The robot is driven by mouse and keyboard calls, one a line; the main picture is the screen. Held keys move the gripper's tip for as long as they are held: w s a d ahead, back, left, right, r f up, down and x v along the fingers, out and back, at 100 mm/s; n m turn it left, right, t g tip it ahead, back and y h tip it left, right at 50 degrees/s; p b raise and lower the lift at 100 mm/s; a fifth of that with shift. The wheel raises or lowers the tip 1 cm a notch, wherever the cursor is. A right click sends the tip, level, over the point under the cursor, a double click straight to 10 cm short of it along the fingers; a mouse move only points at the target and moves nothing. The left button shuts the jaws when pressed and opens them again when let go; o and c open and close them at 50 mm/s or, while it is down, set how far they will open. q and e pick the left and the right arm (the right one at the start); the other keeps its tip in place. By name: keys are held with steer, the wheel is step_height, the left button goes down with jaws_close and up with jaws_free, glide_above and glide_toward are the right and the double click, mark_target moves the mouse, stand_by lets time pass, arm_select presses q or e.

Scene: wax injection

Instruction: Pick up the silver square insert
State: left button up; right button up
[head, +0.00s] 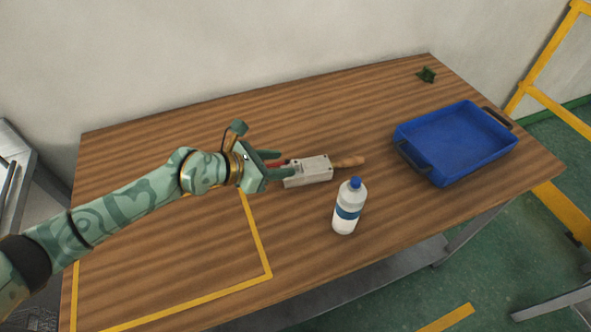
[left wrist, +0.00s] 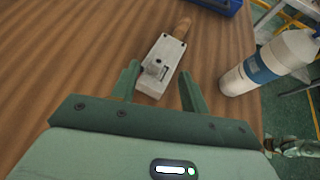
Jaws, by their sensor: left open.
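The silver square insert (head: 312,170) is a grey-white metal block lying on the wooden table, with a wooden handle at its right end. In the left wrist view the insert (left wrist: 160,70) shows a small knob and a dark slot on top. My left gripper (head: 276,163) is open at the insert's left end. In the left wrist view the left gripper's fingers (left wrist: 160,85) stand on either side of its near end, apart from each other with the block between or just ahead of them. Whether they touch it I cannot tell.
A white bottle with a blue cap (head: 348,207) stands just in front of the insert. A blue tray (head: 432,180) with dark handles is at the right. A small green object (head: 427,74) lies at the back corner. Yellow tape (head: 255,235) marks the left table area, which is bare.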

mark_target(295, 163)
arm_select(q)
steer(key=b+x, duration=0.1)
steer(key=x, duration=0.2)
steer(key=shift+w+d+f, duration=0.1)
steer(key=shift+w+f, duration=0.1)
steer(key=shift+f, duration=0.2)
steer(key=shift+r, duration=0.1)
jaws_close()
